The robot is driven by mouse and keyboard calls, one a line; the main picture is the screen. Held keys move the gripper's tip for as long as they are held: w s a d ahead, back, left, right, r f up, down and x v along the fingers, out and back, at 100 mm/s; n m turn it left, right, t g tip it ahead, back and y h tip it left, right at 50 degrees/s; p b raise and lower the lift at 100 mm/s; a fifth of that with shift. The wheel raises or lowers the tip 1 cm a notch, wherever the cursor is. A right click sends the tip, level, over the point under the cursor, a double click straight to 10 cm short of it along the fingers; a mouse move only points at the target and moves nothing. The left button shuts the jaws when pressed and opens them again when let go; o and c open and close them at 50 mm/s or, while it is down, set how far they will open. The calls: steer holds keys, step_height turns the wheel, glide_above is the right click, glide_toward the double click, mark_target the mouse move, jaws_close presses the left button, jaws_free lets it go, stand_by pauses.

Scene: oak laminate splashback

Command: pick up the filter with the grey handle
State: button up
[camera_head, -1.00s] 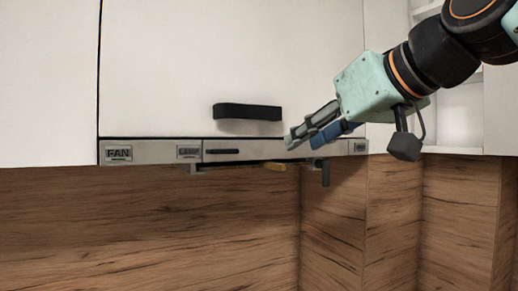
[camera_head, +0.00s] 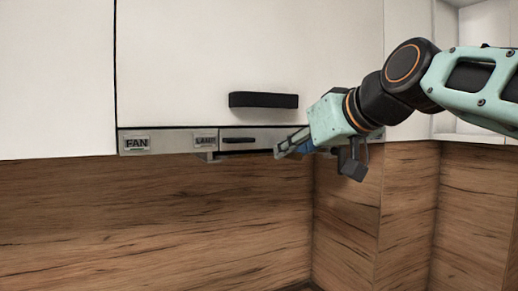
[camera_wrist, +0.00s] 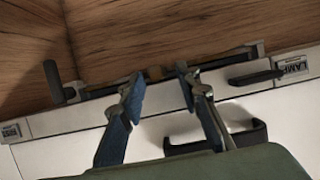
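A slim range hood (camera_head: 170,141) is set under the white cabinet, with a thin dark filter edge (camera_wrist: 110,90) along its underside in the wrist view. A brownish tab (camera_wrist: 155,73) shows on that edge between my fingertips. A dark grey handle-like piece (camera_wrist: 53,82) sticks out at the left end, and a grey bracket (camera_wrist: 257,50) is at the right end. I cannot tell which of these is the filter's grey handle. My gripper (camera_head: 282,150) is at the hood's lower front edge. In the wrist view my gripper (camera_wrist: 160,77) is open, its blue-padded fingers apart and empty.
A black cabinet handle (camera_head: 263,100) is above the hood. A small dark slider (camera_head: 238,140) and LAMP (camera_head: 205,141) and FAN (camera_head: 136,143) labels are on the hood front. The oak splashback (camera_head: 150,220) is behind and below, with free room under the hood.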

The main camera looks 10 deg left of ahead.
steer(key=shift+c, duration=0.4)
jaws_close()
steer(key=shift+r, duration=0.15)
